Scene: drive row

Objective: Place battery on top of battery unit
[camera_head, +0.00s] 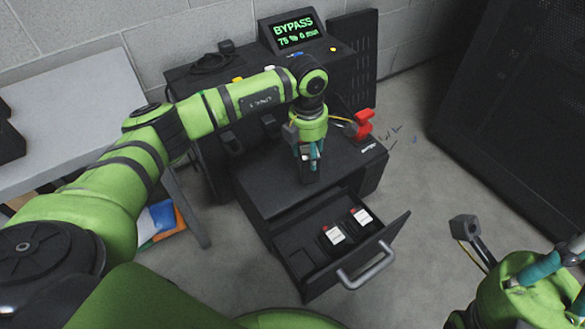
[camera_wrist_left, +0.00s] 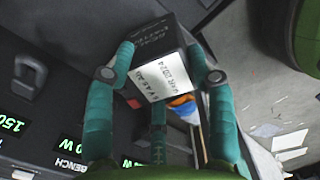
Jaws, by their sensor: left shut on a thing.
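My left gripper (camera_head: 310,152) is shut on a dark battery (camera_head: 309,174) and points down over the top of the black battery unit (camera_head: 345,165). I cannot tell whether the battery touches the top. In the left wrist view the battery (camera_wrist_left: 158,60) sits between the teal fingers, its white dated label showing. The unit's drawer (camera_head: 352,252) is pulled open. Two batteries (camera_head: 334,236) (camera_head: 361,217) with white labels and red marks lie in it. My right gripper (camera_head: 548,280) is partly in view at the bottom right, its fingers cut off by the frame.
A red connector (camera_head: 363,125) with a yellow cable lies on the unit's back right. Behind stands a black console with a green BYPASS display (camera_head: 294,29). A grey table (camera_head: 70,110) is at left, a dark cabinet (camera_head: 515,110) at right.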

